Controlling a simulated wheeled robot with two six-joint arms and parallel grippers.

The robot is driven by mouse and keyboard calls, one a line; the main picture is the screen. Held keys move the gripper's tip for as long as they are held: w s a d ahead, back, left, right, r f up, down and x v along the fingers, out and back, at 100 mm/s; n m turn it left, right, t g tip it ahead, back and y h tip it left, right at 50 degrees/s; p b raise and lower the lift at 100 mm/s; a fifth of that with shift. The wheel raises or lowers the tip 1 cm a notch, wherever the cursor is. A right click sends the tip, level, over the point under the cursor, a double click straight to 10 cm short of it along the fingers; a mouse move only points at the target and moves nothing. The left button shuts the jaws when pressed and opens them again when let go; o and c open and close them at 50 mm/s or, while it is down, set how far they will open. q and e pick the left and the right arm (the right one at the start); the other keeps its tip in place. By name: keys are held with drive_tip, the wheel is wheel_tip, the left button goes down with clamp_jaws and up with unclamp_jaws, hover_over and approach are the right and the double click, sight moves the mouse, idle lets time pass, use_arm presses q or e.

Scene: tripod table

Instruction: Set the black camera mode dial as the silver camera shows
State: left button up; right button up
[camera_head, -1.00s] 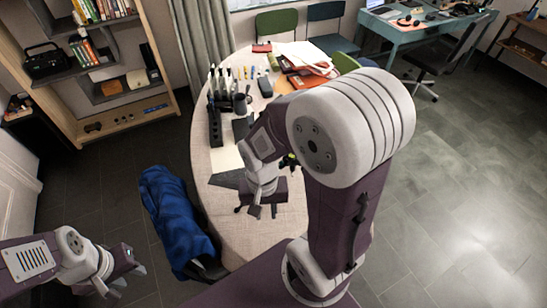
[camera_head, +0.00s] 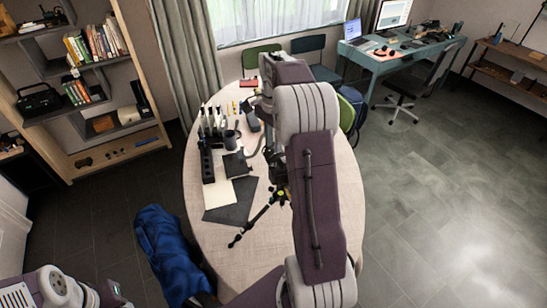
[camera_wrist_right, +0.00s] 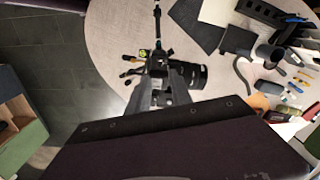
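A black camera with its lens (camera_wrist_right: 194,76) shows in the right wrist view, just past my right gripper's fingers (camera_wrist_right: 168,88). A thin black tripod (camera_wrist_right: 157,22) shows beside it. In the head view the tripod's leg (camera_head: 256,219) reaches over the table, with a yellow-green spot near its top; my arm hides most of the camera. My right gripper (camera_head: 275,160) is mostly hidden there too, and its opening is unclear. The mode dial is too small to make out. I cannot pick out a silver camera. My left gripper (camera_head: 116,293) is at the bottom left, partly cut off.
The oval table (camera_head: 334,225) carries a black organizer (camera_head: 208,163), a mug (camera_head: 230,139), dark sheets (camera_head: 230,205) and pens. A blue jacket (camera_head: 165,250) hangs over a chair at left. A desk and office chair stand at the far right. The table's near part is bare.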

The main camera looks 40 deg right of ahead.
sight(273, 165)
wheel_tip(273, 165, down, 8)
drive_tip(key=shift+f+p, duration=0.25)
drive_tip(key=shift+p, duration=0.45)
drive_tip(key=shift+a, duration=0.1)
clamp_jaws()
